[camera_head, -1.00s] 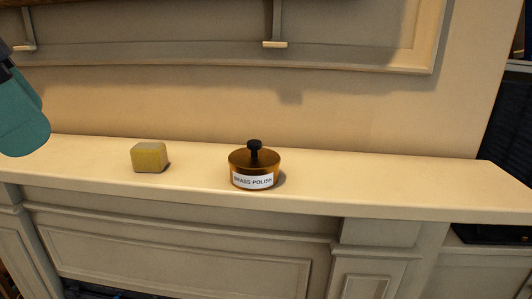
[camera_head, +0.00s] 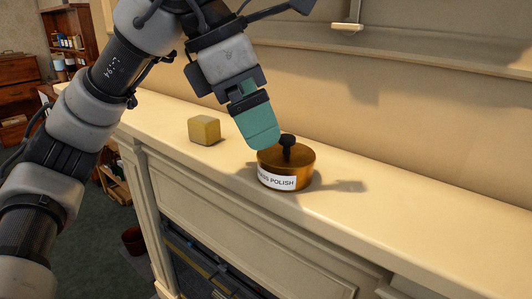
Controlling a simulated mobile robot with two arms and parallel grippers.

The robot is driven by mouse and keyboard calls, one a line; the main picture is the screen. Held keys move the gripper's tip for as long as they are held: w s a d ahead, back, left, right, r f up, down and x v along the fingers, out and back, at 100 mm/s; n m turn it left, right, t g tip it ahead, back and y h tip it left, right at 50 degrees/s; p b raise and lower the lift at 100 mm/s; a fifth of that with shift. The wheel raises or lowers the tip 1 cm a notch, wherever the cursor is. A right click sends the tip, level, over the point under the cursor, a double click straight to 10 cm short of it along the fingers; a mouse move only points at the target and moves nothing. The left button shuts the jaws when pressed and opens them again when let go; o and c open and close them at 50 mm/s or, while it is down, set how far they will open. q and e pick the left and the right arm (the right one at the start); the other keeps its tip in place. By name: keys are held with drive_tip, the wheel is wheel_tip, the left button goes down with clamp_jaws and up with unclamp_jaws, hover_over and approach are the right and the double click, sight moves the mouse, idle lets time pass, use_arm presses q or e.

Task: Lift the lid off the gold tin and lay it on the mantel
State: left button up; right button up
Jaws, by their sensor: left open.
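The gold tin (camera_head: 270,181) stands upright on the mantel (camera_head: 400,216), with a white label of which "POLISH" is readable. Its lid (camera_head: 303,155) with a black knob (camera_head: 288,141) sits on top. My left gripper (camera_head: 260,138) reaches in from the upper left and points down, with its teal fingers just left of the knob and over the lid's left edge. One finger largely covers the other, and nothing shows held. I cannot tell whether the fingers touch the lid. My right gripper is not in view.
A yellow block (camera_head: 204,130) sits on the mantel left of the tin. The mantel to the right of the tin is clear. The wall rises behind it. A wooden shelf (camera_head: 72,30) and a dark bin (camera_head: 134,240) are at the far left.

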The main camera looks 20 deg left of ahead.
sight(286, 137)
use_arm(q)
drive_tip(key=shift+d+f+p, duration=0.15)
drive_tip(key=shift+d+f, duration=0.1)
drive_tip(key=shift+d, duration=0.3)
drive_tip(key=shift+d+f+p, duration=0.15)
drive_tip(key=shift+d+f, duration=0.05)
drive_tip(key=shift+d, duration=0.35)
drive_tip(key=w+d+f, duration=0.2)
drive_tip(key=shift+w+d+f, duration=0.2)
drive_tip(key=shift+w+f, duration=0.15)
drive_tip(key=shift+f, duration=0.05)
drive_tip(key=shift+w+a+f, duration=0.35)
drive_tip(key=shift+a+f, duration=0.05)
drive_tip(key=shift+s+a+r, duration=0.15)
drive_tip(key=shift+s, duration=0.25)
drive_tip(key=shift+c, duration=1.3)
drive_tip(key=shift+w+d, duration=0.1)
drive_tip(key=shift+d, duration=0.1)
drive_tip(key=shift+c, duration=1.3)
drive_tip(key=shift+w, duration=0.1)
drive_tip(key=shift+c, duration=1)
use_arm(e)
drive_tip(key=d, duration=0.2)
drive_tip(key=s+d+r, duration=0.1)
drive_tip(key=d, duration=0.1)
